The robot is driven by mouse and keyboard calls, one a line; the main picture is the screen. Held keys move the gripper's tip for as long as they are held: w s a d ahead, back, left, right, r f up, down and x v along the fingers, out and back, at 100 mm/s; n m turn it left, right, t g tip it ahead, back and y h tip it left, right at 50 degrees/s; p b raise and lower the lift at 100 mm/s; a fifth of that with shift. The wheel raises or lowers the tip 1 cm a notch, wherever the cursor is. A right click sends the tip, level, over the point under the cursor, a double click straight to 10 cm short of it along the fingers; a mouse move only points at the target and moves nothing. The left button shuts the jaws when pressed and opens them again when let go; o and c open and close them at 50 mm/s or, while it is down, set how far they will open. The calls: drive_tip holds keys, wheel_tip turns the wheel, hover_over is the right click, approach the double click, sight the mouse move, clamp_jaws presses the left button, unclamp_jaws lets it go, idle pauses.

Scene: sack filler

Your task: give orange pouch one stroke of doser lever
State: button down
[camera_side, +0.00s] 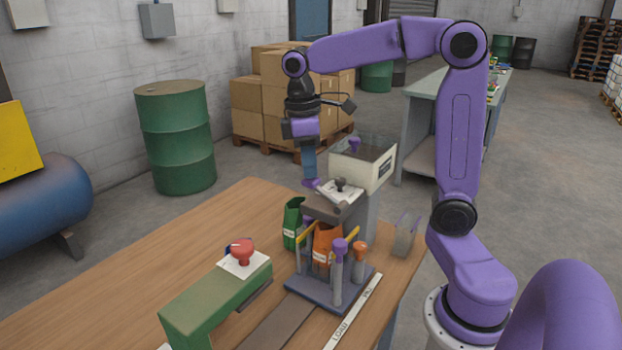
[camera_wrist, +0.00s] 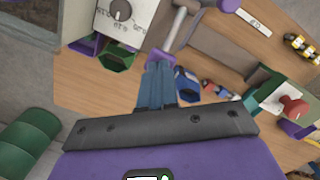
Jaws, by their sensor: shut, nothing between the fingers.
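The orange pouch (camera_side: 327,242) stands open on the grey sled (camera_side: 320,292), beneath the doser head (camera_side: 325,208), partly hidden by posts and yellow-tipped rails. The doser lever shows in the wrist view as a grey rod (camera_wrist: 178,30) with a purple grip (camera_wrist: 160,57) at its end. In the side view that grip (camera_side: 312,183) sits at the left of the doser. My gripper (camera_side: 309,178) points down with its fingers shut and empty, its tips right at the purple grip. Contact cannot be told. The shut fingers also show in the wrist view (camera_wrist: 158,66).
A green pouch (camera_side: 292,222) stands left of the orange one. A dial (camera_side: 342,187) is on the doser, by the pale hopper (camera_side: 362,165). A green fixture with a red knob (camera_side: 241,251) stands at front left. The wooden table (camera_side: 215,215) is clear at back left.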

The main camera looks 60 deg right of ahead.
drive_tip(key=shift+f, duration=0.1)
drive_tip(key=shift+f, duration=1.6)
drive_tip(key=shift+w+a+r, duration=0.3)
drive_tip(key=shift+w+a, duration=0.15)
drive_tip(key=shift+w, duration=0.2)
drive_tip(key=shift+w+a+r, duration=0.25)
drive_tip(key=shift+w+a, duration=0.2)
drive_tip(key=shift+w, duration=0.15)
wheel_tip(320, 180, up, 17)
drive_tip(key=w+a, duration=0.1)
drive_tip(key=shift+w+r, duration=0.15)
drive_tip(key=shift+w, duration=0.05)
idle(0.4)
